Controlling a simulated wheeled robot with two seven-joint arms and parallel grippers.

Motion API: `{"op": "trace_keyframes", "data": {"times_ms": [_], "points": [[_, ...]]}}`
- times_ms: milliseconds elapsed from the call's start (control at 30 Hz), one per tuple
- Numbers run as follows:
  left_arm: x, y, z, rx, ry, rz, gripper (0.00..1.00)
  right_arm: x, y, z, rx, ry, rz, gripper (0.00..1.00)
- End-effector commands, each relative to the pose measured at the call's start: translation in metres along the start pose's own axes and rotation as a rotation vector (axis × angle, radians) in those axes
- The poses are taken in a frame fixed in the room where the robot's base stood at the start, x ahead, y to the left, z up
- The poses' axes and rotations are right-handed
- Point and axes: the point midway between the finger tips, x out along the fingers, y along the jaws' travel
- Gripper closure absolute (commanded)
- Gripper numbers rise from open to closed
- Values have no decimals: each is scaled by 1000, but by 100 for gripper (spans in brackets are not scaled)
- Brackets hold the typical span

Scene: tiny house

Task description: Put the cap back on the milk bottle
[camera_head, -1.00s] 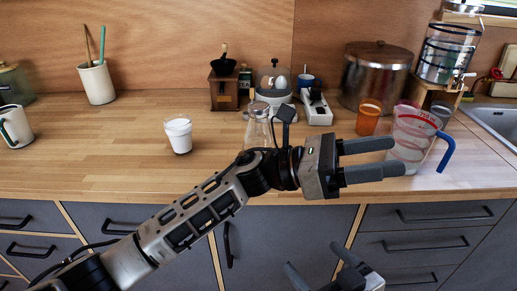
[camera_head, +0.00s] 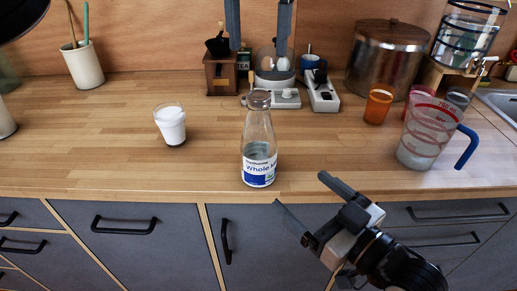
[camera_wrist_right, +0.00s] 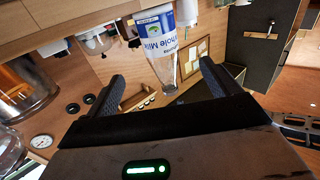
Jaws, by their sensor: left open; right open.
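The milk bottle (camera_head: 257,140), clear glass with a blue and white "Whole Milk" label, stands upright near the counter's front edge. Its top (camera_head: 259,100) looks greyish; I cannot tell whether that is the cap or the bare rim. No separate cap can be made out. My left gripper (camera_head: 258,48) is open, its two fingers reaching down from the top edge above the bottle. My right gripper (camera_head: 305,198) is open and empty, right of the bottle at the counter's front edge. In the right wrist view the bottle (camera_wrist_right: 160,48) appears inverted beyond the open fingers (camera_wrist_right: 158,82).
A glass of milk (camera_head: 171,124) stands left of the bottle. A measuring jug (camera_head: 425,135), an orange cup (camera_head: 377,105) and a large pot (camera_head: 388,62) are to the right. Counter around the bottle is clear.

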Motion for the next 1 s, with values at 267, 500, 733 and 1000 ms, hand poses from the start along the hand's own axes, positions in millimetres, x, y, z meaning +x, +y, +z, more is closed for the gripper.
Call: {"op": "trace_keyframes", "data": {"times_ms": [267,500,733,1000], "points": [[0,1,0,0,0,4,44,10,1,0,1,2,2,12],[1,1,0,0,0,5,44,52,0,-2,1,5,1,12],[1,1,0,0,0,5,44,98,0,0,1,1,1,12],[1,1,0,0,0,5,44,142,0,0,0,0,0,12]]}}
